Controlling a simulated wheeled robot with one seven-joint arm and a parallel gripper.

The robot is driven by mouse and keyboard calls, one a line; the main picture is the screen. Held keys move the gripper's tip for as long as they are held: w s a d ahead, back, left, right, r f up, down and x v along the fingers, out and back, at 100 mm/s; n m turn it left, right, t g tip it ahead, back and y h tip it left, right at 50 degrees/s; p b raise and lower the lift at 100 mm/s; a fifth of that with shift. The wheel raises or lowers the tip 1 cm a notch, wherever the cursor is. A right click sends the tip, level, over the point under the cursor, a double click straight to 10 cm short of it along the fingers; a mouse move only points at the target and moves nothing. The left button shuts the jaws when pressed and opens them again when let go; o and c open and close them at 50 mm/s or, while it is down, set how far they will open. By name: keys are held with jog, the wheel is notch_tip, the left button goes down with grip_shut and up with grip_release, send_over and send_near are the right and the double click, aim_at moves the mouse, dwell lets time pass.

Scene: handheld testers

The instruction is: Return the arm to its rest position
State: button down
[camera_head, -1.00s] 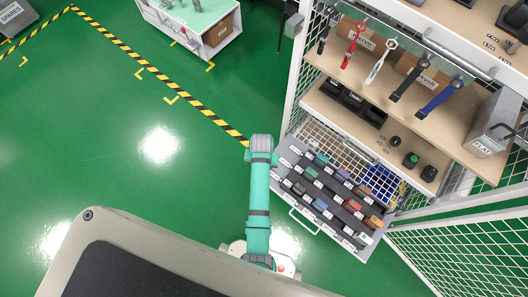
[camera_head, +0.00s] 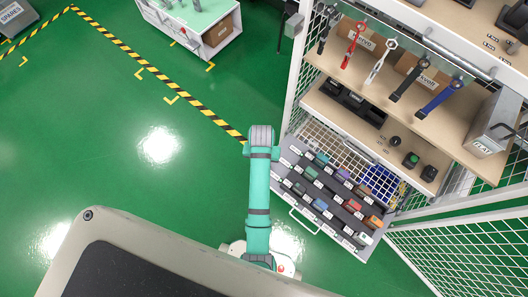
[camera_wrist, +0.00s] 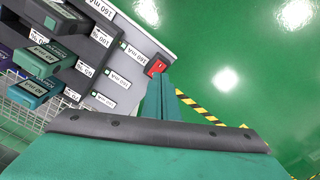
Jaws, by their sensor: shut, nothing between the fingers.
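My teal arm (camera_head: 259,190) reaches up from its base, left of the drawer, in the head view. My gripper is hidden in that view. In the wrist view my gripper (camera_wrist: 163,84) is shut, with its two teal fingers together and nothing between them. Beyond the fingertips is a small red piece (camera_wrist: 155,67) at the edge of the grey drawer (camera_wrist: 133,27); I cannot tell whether they touch. Handheld testers, one dark green (camera_wrist: 43,55), lie in labelled rows at the left of that view. The open drawer (camera_head: 344,239) also shows in the head view.
A white workbench (camera_head: 205,45) is at the top. Green floor left of my arm is clear.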

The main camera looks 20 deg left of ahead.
jog(key=shift+r, duration=0.1)
dwell(0.5)
jog(key=s+d+m+t+y, duration=0.1)
jog(key=s+d+t, duration=0.5)
jog(key=s, duration=0.4)
jog(key=s+d+r+t, duration=0.2)
jog(key=s+r+t, duration=0.1)
jog(key=r, duration=0.5)
jog(key=s+d+r+t, duration=0.2)
jog(key=s+r+t, duration=0.1)
jog(key=r, duration=0.6)
jog(key=s+d+r+m+t+h, duration=0.1)
jog(key=s+d+r+t, duration=0.1)
jog(key=r, duration=0.7)
jog(key=s+t, duration=0.1)
jog(key=s, duration=0.1)
jog(key=shift+s+d+r, duration=0.25)
jog(key=shift+s, duration=0.15)
jog(key=shift+w, duration=0.1)
